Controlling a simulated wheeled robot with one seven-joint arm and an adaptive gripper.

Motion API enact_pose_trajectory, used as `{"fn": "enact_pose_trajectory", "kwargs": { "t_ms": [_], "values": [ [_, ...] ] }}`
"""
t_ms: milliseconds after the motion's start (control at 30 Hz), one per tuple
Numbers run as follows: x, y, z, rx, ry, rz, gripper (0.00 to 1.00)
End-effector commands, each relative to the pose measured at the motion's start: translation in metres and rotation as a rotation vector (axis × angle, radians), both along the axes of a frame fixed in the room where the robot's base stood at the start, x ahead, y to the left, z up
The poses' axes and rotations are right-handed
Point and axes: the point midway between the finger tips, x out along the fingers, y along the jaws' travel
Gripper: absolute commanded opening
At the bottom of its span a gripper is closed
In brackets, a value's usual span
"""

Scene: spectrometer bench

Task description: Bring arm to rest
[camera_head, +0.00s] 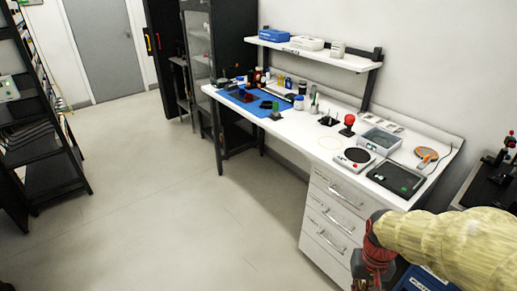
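My arm, in a yellowish ribbed sleeve, reaches in from the lower right of the head view. My gripper (374,262), red and dark grey, is at its end, low in front of the white drawer unit. Its fingers point down and run toward the bottom edge. The fingertips are too small and dark to show whether they are open or shut. No held object can be made out.
A white bench (305,128) with a blue mat (262,103), bottles, a hotplate (354,157) and a black device (397,178) runs along the wall. Drawers (330,222) stand beside my gripper. A blue box (425,281) is below my arm. The floor (190,200) at left is clear; a shelf (45,150) stands beyond.

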Motion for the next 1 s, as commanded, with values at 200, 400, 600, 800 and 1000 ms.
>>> {"fn": "enact_pose_trajectory", "kwargs": {
  "t_ms": [200,400,600,800,1000],
  "values": [
    [-0.034,0.034,0.075,-0.005,-0.124,0.038,0.00],
    [-0.048,0.057,0.134,-0.020,-0.321,0.101,0.00],
    [-0.053,0.073,0.186,-0.031,-0.491,0.158,0.00],
    [-0.056,0.082,0.202,-0.028,-0.540,0.191,0.00],
    [-0.056,0.082,0.202,-0.028,-0.540,0.191,0.00]
  ]
}}
